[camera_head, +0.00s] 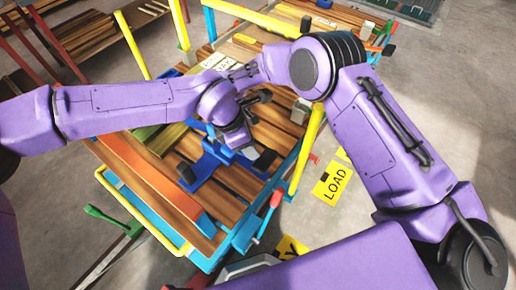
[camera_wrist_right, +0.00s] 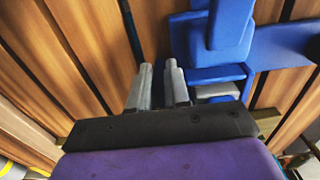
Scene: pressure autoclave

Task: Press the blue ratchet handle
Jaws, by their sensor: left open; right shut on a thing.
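The blue ratchet piece (camera_head: 212,156) lies on the wooden slats in the middle of the head view, with dark ends and arms spread to the sides. My left gripper (camera_head: 239,143) points down over it and is open, its fingertips partly hidden. In the right wrist view, a blue block with a raised bar (camera_wrist_right: 220,25) stands just right of my right gripper (camera_wrist_right: 159,75). The two grey fingers of the right gripper are close together beside the blue part. What lies between them is hard to make out. In the head view the right hand is mostly hidden behind the arms.
A wooden-slatted cart (camera_head: 185,205) with blue, yellow and orange rails stands under my arms. A red-tipped lever (camera_head: 277,198) rises at its near right edge. A green-handled lever (camera_head: 105,216) is at lower left. A yellow LOAD marking (camera_head: 332,183) lies on open floor to the right.

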